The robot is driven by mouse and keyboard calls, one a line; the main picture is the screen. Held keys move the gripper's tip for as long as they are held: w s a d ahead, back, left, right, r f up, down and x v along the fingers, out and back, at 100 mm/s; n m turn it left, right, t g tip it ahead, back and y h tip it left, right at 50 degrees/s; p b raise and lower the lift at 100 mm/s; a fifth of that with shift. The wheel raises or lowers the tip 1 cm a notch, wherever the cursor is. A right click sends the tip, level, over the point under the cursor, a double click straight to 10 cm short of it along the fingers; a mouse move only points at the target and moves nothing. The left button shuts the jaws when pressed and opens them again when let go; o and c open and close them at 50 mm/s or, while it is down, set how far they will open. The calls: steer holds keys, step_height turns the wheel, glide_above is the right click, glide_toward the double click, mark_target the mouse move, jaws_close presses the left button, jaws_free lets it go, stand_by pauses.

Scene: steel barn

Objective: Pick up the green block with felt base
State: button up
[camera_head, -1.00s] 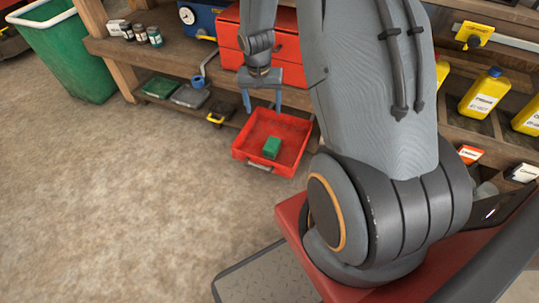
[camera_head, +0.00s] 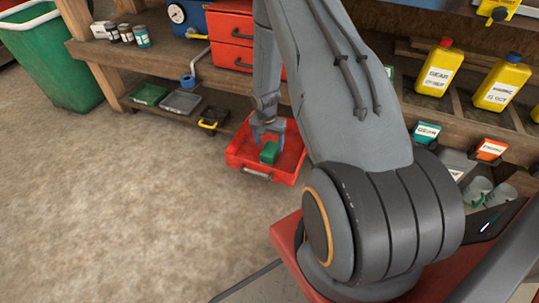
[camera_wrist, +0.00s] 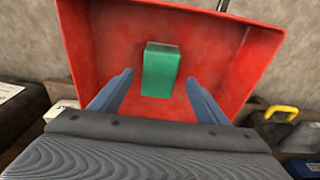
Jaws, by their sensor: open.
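The green block (camera_head: 269,152) sits inside an open red drawer (camera_head: 284,177). In the wrist view the green block (camera_wrist: 160,72) lies on the bottom of the red drawer (camera_wrist: 80,50), apart from its walls. My gripper (camera_head: 267,138) is over the drawer, close above the block. In the wrist view my gripper's two blue fingers (camera_wrist: 160,92) are spread, one on each side of the block, with gaps between. Nothing is held. The block's felt base is hard to make out.
A wooden bench (camera_head: 170,60) with a red drawer cabinet (camera_head: 232,40) stands behind. Small trays (camera_head: 182,102) and a yellow-handled item (camera_head: 213,119) lie on its lower shelf. Yellow bottles (camera_head: 437,68) stand at the right. The floor in front is clear.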

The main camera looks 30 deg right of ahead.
mark_target(270, 149)
steer(key=shift+w+d+f+b, duration=0.15)
steer(key=shift+f+b, duration=0.3)
steer(key=shift+f, duration=0.65)
steer(key=shift+w+d+f+b, duration=0.1)
steer(key=shift+d+f+b, duration=0.25)
steer(key=shift+f, duration=0.7)
steer(key=shift+a+f, duration=0.1)
steer(key=shift+f, duration=0.2)
steer(key=c, duration=1.2)
step_height(270, 149, up, 11)
steer(key=p, duration=0.3)
steer(key=shift+f, duration=0.2)
